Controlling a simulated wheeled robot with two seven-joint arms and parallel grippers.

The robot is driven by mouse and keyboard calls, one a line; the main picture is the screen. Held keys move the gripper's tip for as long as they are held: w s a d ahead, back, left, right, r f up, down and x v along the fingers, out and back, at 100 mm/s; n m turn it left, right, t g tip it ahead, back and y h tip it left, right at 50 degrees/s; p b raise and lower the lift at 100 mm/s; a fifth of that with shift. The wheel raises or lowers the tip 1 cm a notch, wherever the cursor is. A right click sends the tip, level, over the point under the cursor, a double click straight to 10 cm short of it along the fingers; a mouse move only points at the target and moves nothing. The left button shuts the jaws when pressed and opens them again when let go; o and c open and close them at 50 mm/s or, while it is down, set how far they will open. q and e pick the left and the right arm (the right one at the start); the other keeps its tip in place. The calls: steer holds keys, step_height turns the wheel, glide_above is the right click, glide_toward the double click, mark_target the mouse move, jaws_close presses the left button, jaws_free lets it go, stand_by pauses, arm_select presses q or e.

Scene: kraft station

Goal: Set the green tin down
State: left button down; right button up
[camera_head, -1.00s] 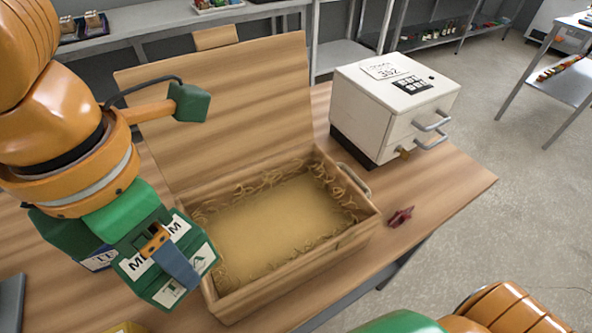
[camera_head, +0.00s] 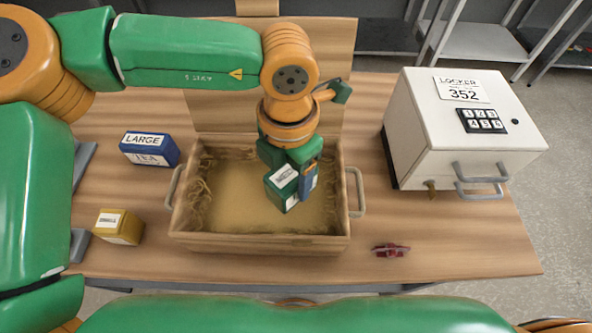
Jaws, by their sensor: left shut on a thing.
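The green tin (camera_head: 278,194), with a white label on top, is held by my left gripper (camera_head: 302,182). It is over the right half of the open wooden crate (camera_head: 260,243), inside the outline of its walls. I cannot tell whether the tin touches the crate's bottom. My left gripper reaches down from the back and is shut on the tin, a finger showing on its right side. My right gripper is not in view.
A blue tin (camera_head: 150,149) marked LARGE and a yellow tin (camera_head: 119,226) stand left of the crate. A white locker (camera_head: 455,130) marked 352 stands on the right. A small red object (camera_head: 391,250) lies at the front right. The crate's left half is clear.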

arm_select(q)
steer(key=f, duration=0.4)
steer(key=shift+w+d+p, duration=0.25)
steer(key=shift+d+p, duration=0.1)
steer(key=shift+p, duration=0.05)
steer(key=shift+f, duration=0.2)
steer(key=shift+f+b, duration=0.25)
steer(key=shift+b, duration=0.1)
steer(key=shift+c, duration=0.6)
jaws_free()
steer(key=shift+r, duration=0.1)
steer(key=shift+r+p, duration=0.4)
steer(key=shift+p, duration=0.05)
step_height(320, 180, up, 12)
steer(key=shift+f+b, duration=0.2)
steer(key=shift+b, duration=0.7)
